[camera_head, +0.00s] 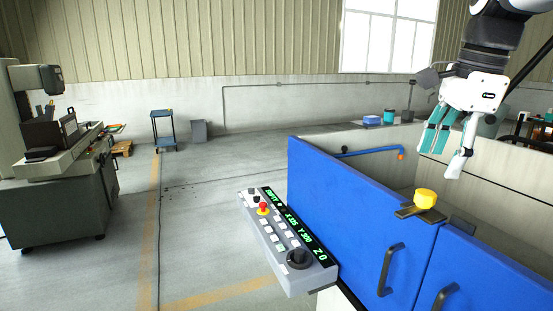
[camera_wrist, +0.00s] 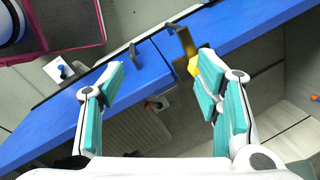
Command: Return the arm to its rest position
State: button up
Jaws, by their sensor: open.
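My gripper (camera_head: 445,143) hangs at the upper right of the head view, above the blue-doored machine enclosure. Its teal-padded fingers are spread with nothing between them. In the wrist view the open fingers (camera_wrist: 160,95) stand well apart, with the enclosure's interior and door edge seen below them. My arm comes in from the top right corner, and most of it is out of frame. A yellow knob (camera_head: 425,197) on a dark latch plate sits on top of the door edge, below the gripper and apart from it. It also shows in the wrist view (camera_wrist: 194,67), partly behind a finger.
The blue doors (camera_head: 345,220) with black handles stand below the gripper. A control panel (camera_head: 287,240) with a red button juts out to the left. A grey machine (camera_head: 60,195) stands far left, a blue trolley (camera_head: 163,130) at the back. The floor between is clear.

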jog(key=s+a+f+n+t, duration=0.1)
jog(key=s+a+f+n, duration=0.3)
jog(key=s+n, duration=0.5)
jog(key=s+a+f+n+t, duration=0.2)
jog(key=s+a+f+n, duration=0.3)
jog(key=s+f+n, duration=0.3)
jog(key=shift+s+a+f+n+h, duration=0.2)
jog(key=shift+s+f+n+h, duration=0.15)
jog(key=shift+s+n, duration=0.7)
